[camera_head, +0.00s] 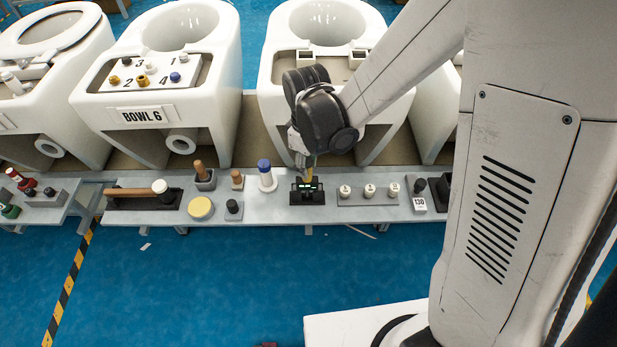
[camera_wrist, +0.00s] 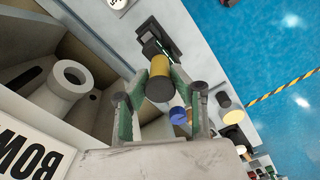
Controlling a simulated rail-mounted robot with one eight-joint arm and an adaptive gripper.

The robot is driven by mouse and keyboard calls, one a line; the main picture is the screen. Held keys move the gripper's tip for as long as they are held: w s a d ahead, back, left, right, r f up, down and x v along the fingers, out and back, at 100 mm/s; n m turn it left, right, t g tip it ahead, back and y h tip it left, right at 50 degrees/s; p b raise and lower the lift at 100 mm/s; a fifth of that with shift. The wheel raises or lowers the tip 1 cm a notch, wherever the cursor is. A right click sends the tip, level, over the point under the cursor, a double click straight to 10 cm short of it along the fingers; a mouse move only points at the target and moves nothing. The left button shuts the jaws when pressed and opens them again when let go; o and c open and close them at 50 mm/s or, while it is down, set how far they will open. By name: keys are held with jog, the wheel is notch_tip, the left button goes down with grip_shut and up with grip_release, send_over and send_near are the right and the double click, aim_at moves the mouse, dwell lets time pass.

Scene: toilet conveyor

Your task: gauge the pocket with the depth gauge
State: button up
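The depth gauge shows as a yellow handle (camera_head: 308,175) standing upright in a black dock (camera_head: 307,194) with a small green-lit display, on the shelf. In the wrist view the yellow handle (camera_wrist: 159,72), with a dark near end, sits between my fingers, and the black dock (camera_wrist: 158,40) is beyond it. My gripper (camera_head: 304,165) points down over the dock. Its green-padded fingers (camera_wrist: 160,78) straddle the handle, with a gap appearing on each side; contact at the far tips is unclear. Bowl 6 (camera_head: 217,112) carries a panel with numbered spots 1 to 4 and coloured plugs.
On the shelf (camera_head: 265,212), a blue-topped white cylinder (camera_head: 266,177) stands left of the dock. A grey block with three white knobs (camera_head: 368,194) is right of it. A wooden-handled mallet (camera_head: 140,193) and yellow disc (camera_head: 200,208) lie further left. Another bowl (camera_head: 325,35) stands behind my gripper.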

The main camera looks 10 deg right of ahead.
jog(key=shift+r+p, duration=0.35)
jog(key=shift+r, duration=0.35)
grip_shut()
jog(key=shift+r+p, duration=1.7)
jog(key=shift+r, duration=1)
jog(key=shift+w, duration=0.1)
